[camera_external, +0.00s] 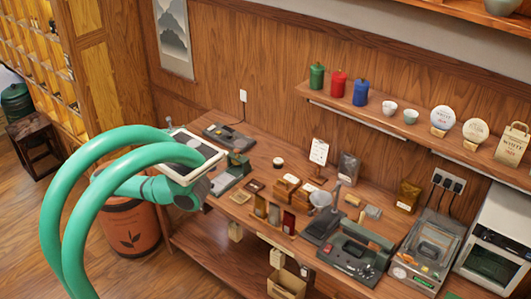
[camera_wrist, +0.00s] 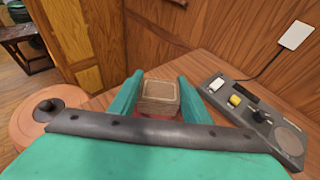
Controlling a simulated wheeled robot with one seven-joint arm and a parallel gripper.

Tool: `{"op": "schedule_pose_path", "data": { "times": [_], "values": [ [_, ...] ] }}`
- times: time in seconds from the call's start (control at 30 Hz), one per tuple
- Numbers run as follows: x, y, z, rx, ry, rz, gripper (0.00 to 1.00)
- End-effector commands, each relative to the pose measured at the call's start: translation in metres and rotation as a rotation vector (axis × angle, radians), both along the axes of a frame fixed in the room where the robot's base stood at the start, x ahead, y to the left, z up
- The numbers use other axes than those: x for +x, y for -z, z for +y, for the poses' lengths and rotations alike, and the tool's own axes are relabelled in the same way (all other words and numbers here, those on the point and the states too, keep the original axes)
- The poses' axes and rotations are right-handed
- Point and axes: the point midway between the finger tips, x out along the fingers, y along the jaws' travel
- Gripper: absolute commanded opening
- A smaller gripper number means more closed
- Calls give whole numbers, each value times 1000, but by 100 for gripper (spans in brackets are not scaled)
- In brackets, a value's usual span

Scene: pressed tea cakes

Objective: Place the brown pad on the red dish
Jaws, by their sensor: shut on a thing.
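In the wrist view the teal fingers of my gripper (camera_wrist: 161,80) stand on either side of a square brown pad (camera_wrist: 160,91). The pad has a paler, framed top and sits between the fingers, held by them. A dull red surface (camera_wrist: 157,116) shows just under the pad, partly hidden by the dark bar of my wrist. I cannot tell whether it is the red dish, or whether the pad touches it. In the external view my arm hides the pad and most of the gripper at the table's left end. No red dish is clear there.
A grey device with knobs (camera_wrist: 255,118) lies right of the gripper in the wrist view. In the external view, small dark square pieces (camera_external: 254,186), wooden boxes (camera_external: 286,187) and a grey machine (camera_external: 357,254) crowd the table. An orange-brown barrel (camera_external: 130,225) stands on the floor at left.

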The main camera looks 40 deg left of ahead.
Motion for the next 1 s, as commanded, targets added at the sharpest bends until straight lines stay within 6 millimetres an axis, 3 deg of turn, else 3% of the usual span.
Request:
{"op": "schedule_pose_path", "data": {
  "times": [0.1, 0.23, 0.53, 0.8, 1.0],
  "values": [
    [9, 25, 13, -7, -5, -1, 22],
    [17, 41, 25, -4, -2, -1, 22],
    [32, 61, 33, -4, 4, 0, 22],
    [29, 85, 35, -3, -1, -1, 22],
    [28, 87, 36, -1, -1, 0, 22]
  ]
}}
